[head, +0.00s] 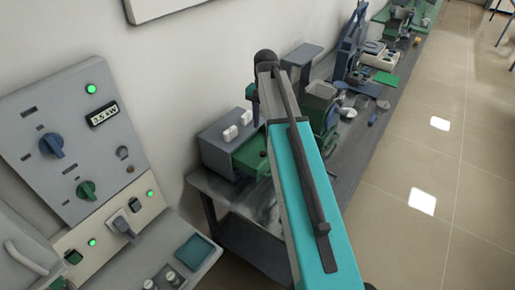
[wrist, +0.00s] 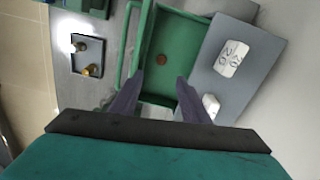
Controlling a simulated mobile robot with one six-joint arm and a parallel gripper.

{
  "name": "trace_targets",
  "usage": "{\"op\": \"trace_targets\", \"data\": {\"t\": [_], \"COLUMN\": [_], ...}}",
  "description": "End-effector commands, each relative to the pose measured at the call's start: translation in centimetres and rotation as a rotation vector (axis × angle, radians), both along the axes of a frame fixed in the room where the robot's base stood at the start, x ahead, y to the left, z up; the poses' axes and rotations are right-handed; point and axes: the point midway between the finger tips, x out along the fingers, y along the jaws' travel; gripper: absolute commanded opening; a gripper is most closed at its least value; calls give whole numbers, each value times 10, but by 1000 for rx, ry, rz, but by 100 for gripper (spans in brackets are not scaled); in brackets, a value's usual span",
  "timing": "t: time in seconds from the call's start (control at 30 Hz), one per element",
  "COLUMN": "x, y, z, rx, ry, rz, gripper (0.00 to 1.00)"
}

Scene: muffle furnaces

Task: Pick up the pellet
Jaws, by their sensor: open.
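The pellet (wrist: 161,58) is a small brown disc lying in a green tray (wrist: 184,30) in the wrist view. In the head view, a small brown spot (head: 263,154) shows on the green tray (head: 246,160), partly behind my arm. My gripper (wrist: 160,80) is open and empty, its two dark fingers apart. In the picture the pellet lies just beyond the fingertips, roughly midway between them. In the head view my gripper (head: 255,108) points down over the tray area; one finger shows clearly.
A grey box (head: 215,148) with white pieces stands beside the tray; a labelled grey face (wrist: 210,75) shows in the wrist view. A small dark tray (wrist: 88,70) holds brass-coloured pieces. Machines crowd the bench behind. A control panel (head: 60,110) stands at left; the floor at right is clear.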

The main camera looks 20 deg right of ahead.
Motion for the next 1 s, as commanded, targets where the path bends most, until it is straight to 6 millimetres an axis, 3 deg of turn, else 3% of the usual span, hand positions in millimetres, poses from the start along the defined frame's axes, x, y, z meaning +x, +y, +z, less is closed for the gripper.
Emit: {"op": "trace_targets", "data": {"t": [0.57,1.0], "x": [1,1], "y": [5,5], "z": [-5,-47], "rx": [0,1], "ry": [0,1], "rz": [8,9], "gripper": [42,42]}}
